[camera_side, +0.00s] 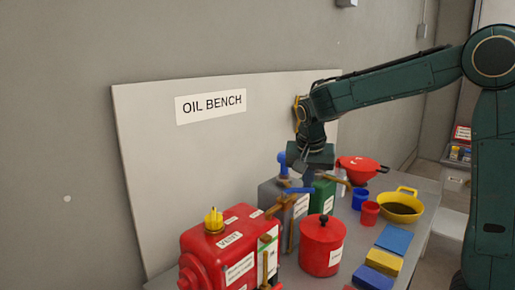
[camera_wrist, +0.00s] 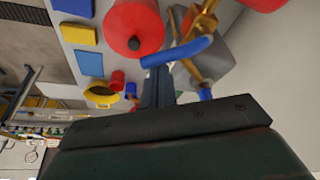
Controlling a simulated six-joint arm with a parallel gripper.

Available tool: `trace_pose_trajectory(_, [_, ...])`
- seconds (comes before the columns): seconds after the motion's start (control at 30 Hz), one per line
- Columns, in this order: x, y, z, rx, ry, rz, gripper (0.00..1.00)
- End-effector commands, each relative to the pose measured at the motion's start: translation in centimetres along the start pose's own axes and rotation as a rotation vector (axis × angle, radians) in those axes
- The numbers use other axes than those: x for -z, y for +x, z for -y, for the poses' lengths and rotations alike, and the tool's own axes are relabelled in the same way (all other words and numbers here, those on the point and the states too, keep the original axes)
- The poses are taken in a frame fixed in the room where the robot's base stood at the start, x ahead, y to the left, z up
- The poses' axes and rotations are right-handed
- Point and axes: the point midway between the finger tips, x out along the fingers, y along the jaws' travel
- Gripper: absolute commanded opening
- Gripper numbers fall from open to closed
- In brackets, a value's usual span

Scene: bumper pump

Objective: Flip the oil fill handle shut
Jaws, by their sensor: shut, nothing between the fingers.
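A grey box (camera_side: 268,193) stands on the bench, with a blue lever (camera_side: 297,190) across its top and a blue knob (camera_side: 282,158) behind. No readable label shows which part is the oil fill handle. The lever appears curved in the wrist view (camera_wrist: 178,52), beside brass fittings (camera_wrist: 203,24); the knob also shows there (camera_wrist: 205,94). My gripper (camera_side: 309,180) points down just above the lever, shut and empty. In the wrist view its fingers (camera_wrist: 157,82) end close to the lever; I cannot tell whether they touch it.
A red pump (camera_side: 215,260) marked VENT is at the front left. A red lidded pot (camera_side: 322,250) and a green can (camera_side: 325,203) stand close by. Red and blue cups (camera_side: 370,212), a yellow pan (camera_side: 414,206) and a red colander (camera_side: 358,170) are to the right. A panel (camera_side: 150,180) rises behind.

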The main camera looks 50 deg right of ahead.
Motion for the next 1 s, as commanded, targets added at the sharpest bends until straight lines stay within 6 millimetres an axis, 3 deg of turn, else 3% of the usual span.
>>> trace_pose_trajectory(0.5, [-2.5,-0.9,0.1,-0.155,0.414,0.001,0.0])
trace_pose_trajectory(1.0, [-3.1,-1.1,0.2,-0.154,0.416,0.001,0.0])
